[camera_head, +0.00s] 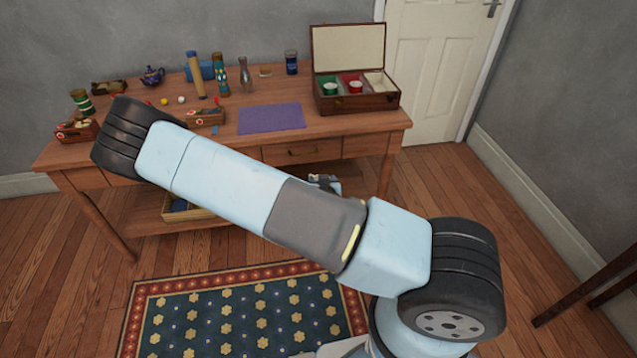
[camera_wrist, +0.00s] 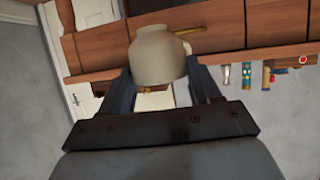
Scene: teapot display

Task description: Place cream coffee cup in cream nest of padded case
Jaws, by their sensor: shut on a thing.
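The cream coffee cup (camera_wrist: 158,55) is in the wrist view, held between the two dark fingers of my gripper (camera_wrist: 162,82), which is shut on it. Its handle shows at the right. A cup sits in the green nest (camera_head: 329,87) and one in the red nest (camera_head: 355,86). The cream nest looks empty.
The wooden table (camera_head: 225,151) bears a purple mat (camera_head: 271,118) left of the case. A dark blue can (camera_head: 291,62), a grey vase (camera_head: 244,75), a tan cylinder (camera_head: 195,76) and a blue teapot (camera_head: 152,75) stand at the back. A patterned rug (camera_head: 240,315) lies in front.

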